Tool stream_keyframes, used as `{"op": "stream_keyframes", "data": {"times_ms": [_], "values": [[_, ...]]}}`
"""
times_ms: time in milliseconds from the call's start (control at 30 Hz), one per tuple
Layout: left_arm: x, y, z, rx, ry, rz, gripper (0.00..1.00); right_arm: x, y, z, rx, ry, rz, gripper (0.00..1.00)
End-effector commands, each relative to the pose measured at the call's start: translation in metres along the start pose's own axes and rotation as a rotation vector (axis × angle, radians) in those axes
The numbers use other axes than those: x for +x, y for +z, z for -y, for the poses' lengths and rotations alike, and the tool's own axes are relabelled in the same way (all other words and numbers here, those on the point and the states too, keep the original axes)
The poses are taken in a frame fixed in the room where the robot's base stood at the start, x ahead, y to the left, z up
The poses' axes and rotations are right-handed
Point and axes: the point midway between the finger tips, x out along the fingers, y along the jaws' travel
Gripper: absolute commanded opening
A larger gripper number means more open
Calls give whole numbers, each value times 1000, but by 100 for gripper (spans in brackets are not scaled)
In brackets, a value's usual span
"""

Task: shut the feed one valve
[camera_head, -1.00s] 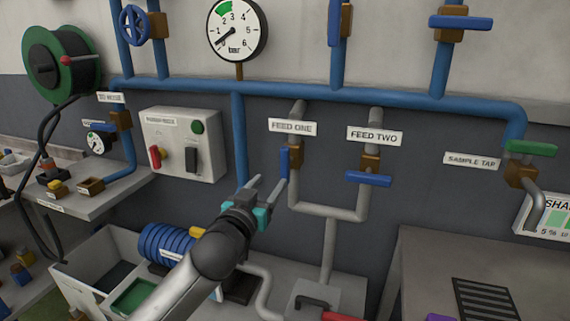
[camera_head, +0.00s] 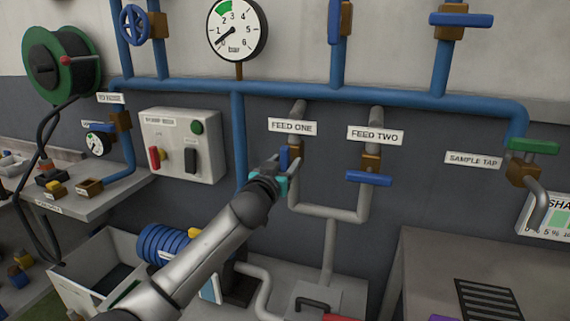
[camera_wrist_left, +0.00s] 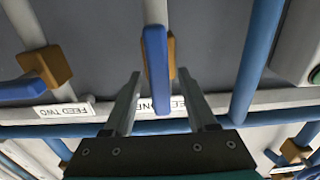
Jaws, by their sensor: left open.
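The feed one valve has a blue lever (camera_head: 284,155) on a brown body, under the "FEED ONE" label (camera_head: 292,127). The lever lies along its grey pipe. My left gripper (camera_head: 283,167) is at the valve, open, and partly covers the lever in the head view. In the left wrist view, which is upside down, the blue lever (camera_wrist_left: 156,65) appears between the two open fingers (camera_wrist_left: 160,78). I cannot tell whether either finger touches it. My right gripper is not in view.
The feed two valve's blue lever (camera_head: 368,178) sits to the right, across its pipe. A control box (camera_head: 183,145) is on the wall to the left. A pressure gauge (camera_head: 237,30) hangs above. Grey pipes (camera_head: 329,213) join below the valves.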

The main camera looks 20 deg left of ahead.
Motion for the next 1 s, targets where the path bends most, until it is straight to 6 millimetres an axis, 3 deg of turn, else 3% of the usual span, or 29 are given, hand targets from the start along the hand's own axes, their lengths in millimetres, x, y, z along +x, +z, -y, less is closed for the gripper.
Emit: {"op": "stream_keyframes", "data": {"times_ms": [367,867,1000], "values": [[3,0,0,0,0,-1,57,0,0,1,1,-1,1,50],[3,0,0,0,0,0,1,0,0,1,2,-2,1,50],[3,0,0,1,0,0,0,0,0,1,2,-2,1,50]]}}
